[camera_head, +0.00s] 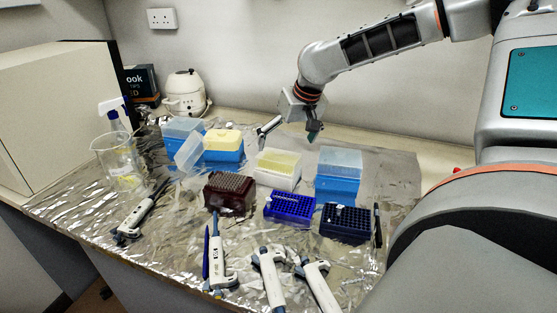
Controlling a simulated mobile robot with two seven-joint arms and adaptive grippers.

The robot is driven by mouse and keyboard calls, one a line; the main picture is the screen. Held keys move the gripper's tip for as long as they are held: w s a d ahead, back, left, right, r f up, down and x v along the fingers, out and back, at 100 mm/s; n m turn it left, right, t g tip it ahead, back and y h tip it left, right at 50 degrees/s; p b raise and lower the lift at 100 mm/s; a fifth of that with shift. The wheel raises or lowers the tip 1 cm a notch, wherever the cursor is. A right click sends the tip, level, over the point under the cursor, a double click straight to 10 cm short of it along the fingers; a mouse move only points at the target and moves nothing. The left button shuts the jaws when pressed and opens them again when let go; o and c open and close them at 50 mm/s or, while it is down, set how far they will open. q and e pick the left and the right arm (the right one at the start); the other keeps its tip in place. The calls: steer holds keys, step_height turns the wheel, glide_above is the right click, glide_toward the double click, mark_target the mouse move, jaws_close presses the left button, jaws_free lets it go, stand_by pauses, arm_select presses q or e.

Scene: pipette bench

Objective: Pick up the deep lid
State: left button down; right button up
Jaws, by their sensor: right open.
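A translucent, hollow lid (188,152) stands tilted against the front left of an open blue tip box (223,155) with yellow tips. Clear lids also sit on the blue tip box (184,128) at the back left and on the blue tip box (338,187) at the right. I cannot tell for certain which one is the deep lid. My right gripper (291,133) is open and empty, its fingers spread above the back of the bench, behind the white tip box (278,171). It is apart from all the lids. My left gripper is out of view.
A dark red rack (230,191), a blue rack (289,207) and a dark navy rack (346,222) stand in front. Several pipettes lie along the front. A glass beaker (119,162) and spray bottle (115,117) are at left. The foil behind the white box is clear.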

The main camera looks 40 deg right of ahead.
mark_target(282, 152)
steer(key=x, duration=0.4)
steer(key=shift+w+a+b, duration=0.1)
steer(key=shift+b, duration=0.25)
steer(key=c, duration=1.8)
steer(key=shift+c, duration=0.5)
